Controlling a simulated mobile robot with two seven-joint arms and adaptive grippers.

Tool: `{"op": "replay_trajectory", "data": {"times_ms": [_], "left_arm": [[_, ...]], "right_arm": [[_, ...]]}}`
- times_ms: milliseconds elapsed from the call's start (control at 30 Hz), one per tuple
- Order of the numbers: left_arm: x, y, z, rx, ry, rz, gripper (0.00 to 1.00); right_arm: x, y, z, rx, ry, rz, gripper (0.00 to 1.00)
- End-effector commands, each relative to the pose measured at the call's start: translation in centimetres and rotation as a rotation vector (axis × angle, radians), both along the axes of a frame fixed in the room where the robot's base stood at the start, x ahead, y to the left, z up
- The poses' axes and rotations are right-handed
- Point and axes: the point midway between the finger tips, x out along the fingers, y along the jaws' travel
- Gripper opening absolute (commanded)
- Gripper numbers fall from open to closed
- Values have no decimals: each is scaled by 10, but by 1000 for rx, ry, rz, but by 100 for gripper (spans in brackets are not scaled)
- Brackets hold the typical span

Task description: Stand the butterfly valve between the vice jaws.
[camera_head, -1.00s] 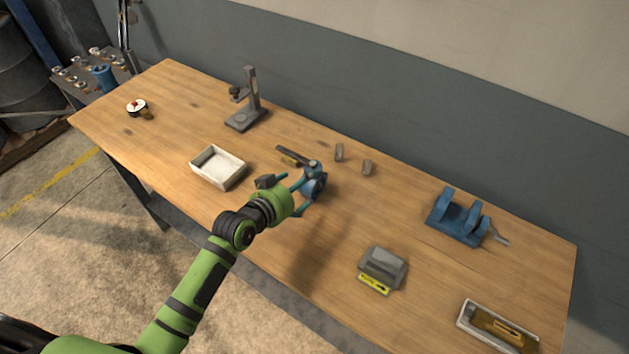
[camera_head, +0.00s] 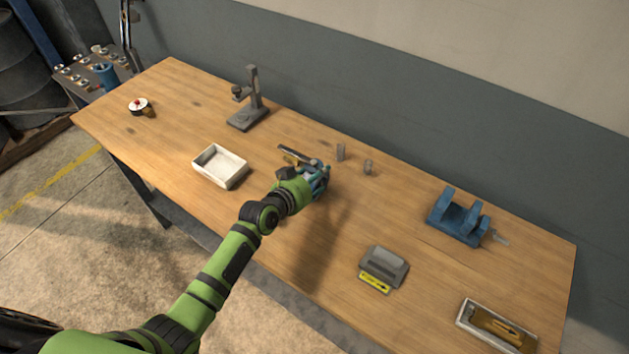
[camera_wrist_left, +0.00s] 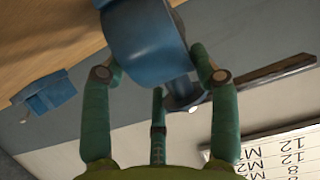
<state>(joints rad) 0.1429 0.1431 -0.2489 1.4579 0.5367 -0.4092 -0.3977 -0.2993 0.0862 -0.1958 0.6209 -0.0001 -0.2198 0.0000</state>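The butterfly valve (camera_head: 321,176) is blue, with a grey lever (camera_head: 297,154) running off to the upper left. In the head view it is mostly hidden by my left gripper (camera_head: 316,182). In the left wrist view the valve body (camera_wrist_left: 148,42) fills the top centre, with green fingers pressed against both sides and the lever (camera_wrist_left: 262,79) reaching right. I cannot tell whether the valve is clear of the bench. The blue vice (camera_head: 458,221) stands at the right of the bench, with an open gap between its jaws; a blue shape at left in the wrist view looks like it (camera_wrist_left: 45,95).
The wooden bench (camera_head: 300,240) holds a white tray (camera_head: 220,180), a grey stand (camera_head: 246,115), two small grey pieces (camera_head: 341,152), a grey block with a yellow label (camera_head: 384,267) and a tray with a yellowish item (camera_head: 464,320). The bench between gripper and vice is mostly clear.

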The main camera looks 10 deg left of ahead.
Motion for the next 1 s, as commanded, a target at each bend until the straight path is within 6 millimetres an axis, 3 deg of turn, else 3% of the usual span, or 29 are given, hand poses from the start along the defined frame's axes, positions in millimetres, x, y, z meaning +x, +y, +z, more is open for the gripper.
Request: {"op": "replay_trajectory", "data": {"times_ms": [467,767,1000], "left_arm": [[0,-1,4,-4,0,-1,1],[0,-1,40,-4,-6,-1,1],[-25,-37,67,-10,-5,-2,1]], "right_arm": [[-1,12,0,16,2,2,40],[-1,9,-2,10,2,4,40],[-2,5,-4,6,3,4,40]]}}
